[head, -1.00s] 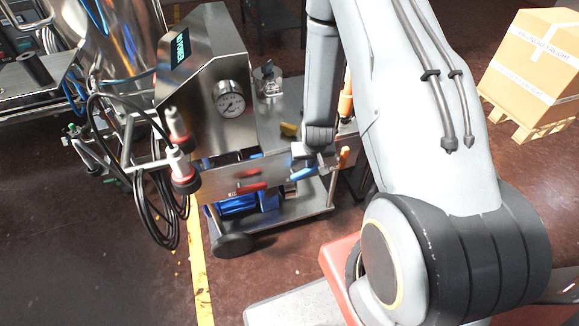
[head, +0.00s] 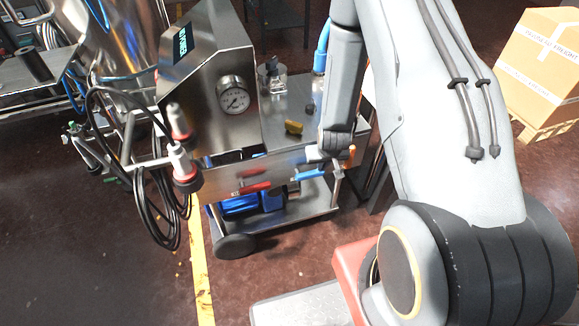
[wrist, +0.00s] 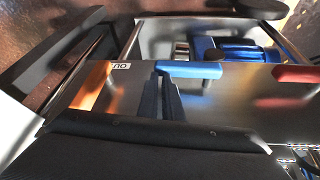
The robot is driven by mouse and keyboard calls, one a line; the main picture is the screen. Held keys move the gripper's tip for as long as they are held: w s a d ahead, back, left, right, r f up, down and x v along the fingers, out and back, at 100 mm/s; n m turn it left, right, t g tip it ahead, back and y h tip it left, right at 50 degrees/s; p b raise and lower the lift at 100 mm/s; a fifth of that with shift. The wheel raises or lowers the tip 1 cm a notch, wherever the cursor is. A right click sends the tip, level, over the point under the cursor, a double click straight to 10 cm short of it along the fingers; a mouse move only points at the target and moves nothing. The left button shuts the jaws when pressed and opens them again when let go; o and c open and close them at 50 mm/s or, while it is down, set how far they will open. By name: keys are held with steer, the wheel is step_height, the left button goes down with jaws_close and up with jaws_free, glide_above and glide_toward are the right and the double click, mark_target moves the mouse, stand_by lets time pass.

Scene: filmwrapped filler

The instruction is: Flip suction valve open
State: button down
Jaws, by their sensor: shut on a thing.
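A blue valve lever (head: 309,175) sits on the front of the steel machine, lying nearly level. A red lever (head: 254,188) is to the left. I cannot read which lever is the suction valve.
The machine (head: 215,125) carries a pressure gauge (head: 233,95) and stands on a cart with a blue motor (head: 240,205). An orange handle (head: 350,156) is close to the right of my gripper. Black hoses (head: 147,215) hang at left. Open floor lies in front.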

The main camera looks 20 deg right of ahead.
steer(key=shift+s+d+f, duration=0.15)
steer(key=shift+d+f, duration=0.05)
steer(key=shift+f, duration=0.2)
steer(key=shift+r, duration=0.1)
steer(key=shift+w+r+p, duration=0.25)
steer(key=shift+r+p, duration=0.3)
steer(key=shift+p, duration=0.15)
steer(key=r+p, duration=0.1)
steer(key=r, duration=0.1)
steer(key=d+r+p, duration=0.1)
steer(key=r, duration=0.1)
steer(key=shift+s, duration=0.2)
steer(key=s+d+r, duration=0.1)
steer(key=d, duration=0.1)
steer(key=s+d+r+b, duration=0.1)
steer(key=d, duration=0.2)
steer(key=s+d+r+b, duration=0.1)
steer(key=d, duration=0.1)
steer(key=shift+s+d+r, duration=0.15)
steer(key=shift+r, duration=0.25)
